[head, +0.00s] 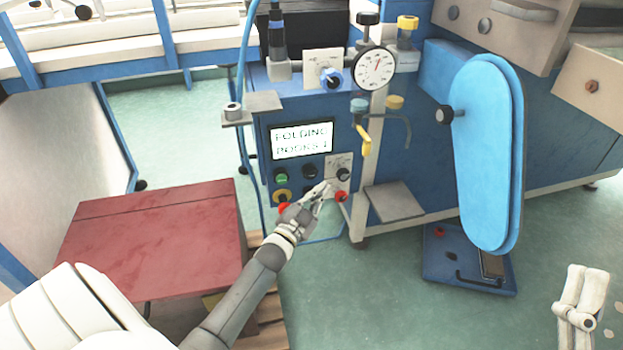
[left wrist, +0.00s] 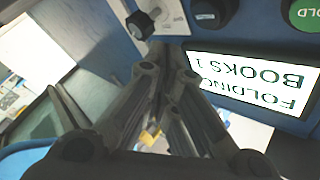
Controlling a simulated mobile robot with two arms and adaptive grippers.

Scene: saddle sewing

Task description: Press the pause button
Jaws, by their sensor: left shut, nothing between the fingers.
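The blue control panel (head: 262,150) stands in the middle of the head view. I cannot read which one is the pause button. My left gripper (head: 322,190) is shut and empty in front of the panel's lower part, hiding some of it; contact cannot be told. In the left wrist view its fingers (left wrist: 165,85) point toward the panel beside a black knob (left wrist: 140,22). A green button with partly cut-off lettering (left wrist: 305,14) shows there too.
The lit screen (head: 302,140) reads "FOLDING BOOKS 1". A gauge (head: 374,68) and a yellow-handled lever (head: 363,138) sit above and right. A red-topped table (head: 150,235) stands left. A white part of my right arm shows lower right.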

